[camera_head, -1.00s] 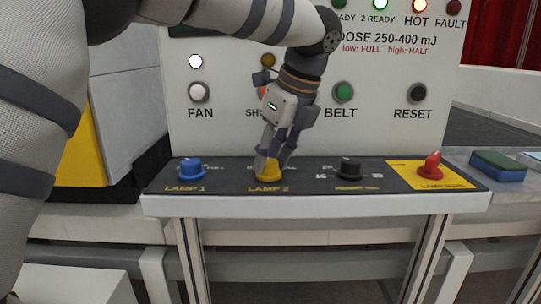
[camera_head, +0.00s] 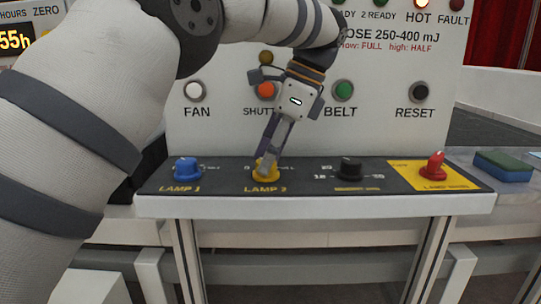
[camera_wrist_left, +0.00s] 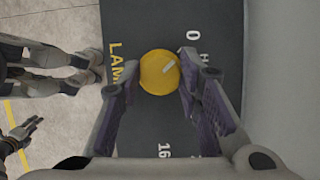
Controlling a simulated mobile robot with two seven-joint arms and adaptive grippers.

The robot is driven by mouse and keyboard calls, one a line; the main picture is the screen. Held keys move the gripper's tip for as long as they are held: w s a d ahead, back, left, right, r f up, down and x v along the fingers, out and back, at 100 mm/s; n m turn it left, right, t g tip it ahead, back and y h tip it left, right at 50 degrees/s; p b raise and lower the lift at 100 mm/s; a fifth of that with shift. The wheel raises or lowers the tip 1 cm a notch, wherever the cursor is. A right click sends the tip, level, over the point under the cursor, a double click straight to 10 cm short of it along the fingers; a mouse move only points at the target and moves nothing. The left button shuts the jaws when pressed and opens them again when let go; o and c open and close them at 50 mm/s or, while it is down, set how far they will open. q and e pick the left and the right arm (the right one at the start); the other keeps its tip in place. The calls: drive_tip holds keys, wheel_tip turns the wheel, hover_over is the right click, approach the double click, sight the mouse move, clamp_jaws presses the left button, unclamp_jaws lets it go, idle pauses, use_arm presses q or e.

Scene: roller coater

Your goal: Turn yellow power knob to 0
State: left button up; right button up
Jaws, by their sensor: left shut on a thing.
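The yellow knob (camera_head: 265,175) stands on the dark control panel above the LAMP 2 label. My left gripper (camera_head: 266,164) comes down on it from above and is shut on it. In the left wrist view the round yellow knob (camera_wrist_left: 158,73) lies between the fingertips of my left gripper (camera_wrist_left: 158,88). Its white pointer mark slants up and right, toward the side of the printed 0 (camera_wrist_left: 193,36). The fingers partly hide the knob in the head view.
A blue knob (camera_head: 187,169) stands left of the yellow one, a black knob (camera_head: 350,168) and a red knob (camera_head: 434,166) to its right. Buttons line the upright white panel behind. A green and blue block (camera_head: 503,164) lies at the far right.

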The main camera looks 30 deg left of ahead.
use_arm(q)
drive_tip(key=shift+n, duration=0.5)
drive_tip(key=o, duration=1.1)
